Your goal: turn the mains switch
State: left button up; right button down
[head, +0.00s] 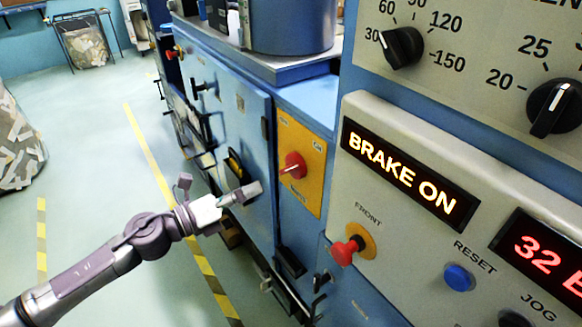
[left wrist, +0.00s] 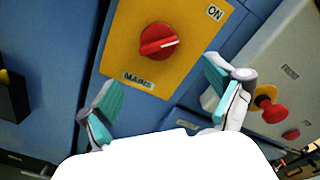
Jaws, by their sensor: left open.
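The mains switch (head: 293,165) is a red rotary knob with a pale pointer line on a yellow plate (head: 307,192), set in the blue cabinet front. In the left wrist view the knob (left wrist: 158,41) sits above and between my fingers, its pointer line toward the right. The "ON" label (left wrist: 214,13) is at the plate's upper right and the "MAINS" label (left wrist: 138,81) is below the knob. My left gripper (head: 249,192) is open and empty, apart from the knob, left of and below it in the head view. Its fingers (left wrist: 165,98) spread wide in the wrist view.
Right of the plate, a grey panel carries a red "FRONT" button (head: 346,250), a blue reset button (head: 459,277) and a lit "BRAKE ON" display (head: 408,176). Black dials (head: 402,47) sit above. Open floor (head: 90,170) with striped tape lies left of the cabinet.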

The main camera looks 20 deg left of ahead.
aim_at(285, 173)
pick_arm(q)
jog(key=p+x, duration=0.3)
jog(key=x, duration=0.7)
jog(key=shift+w+r+p, duration=0.1)
jog(key=shift+p, duration=0.3)
jog(key=shift+w+d, duration=0.35)
jog(key=shift+w, duration=0.05)
jog(key=shift+c, duration=0.9)
jog(key=c, duration=1)
jog(key=shift+o, duration=0.2)
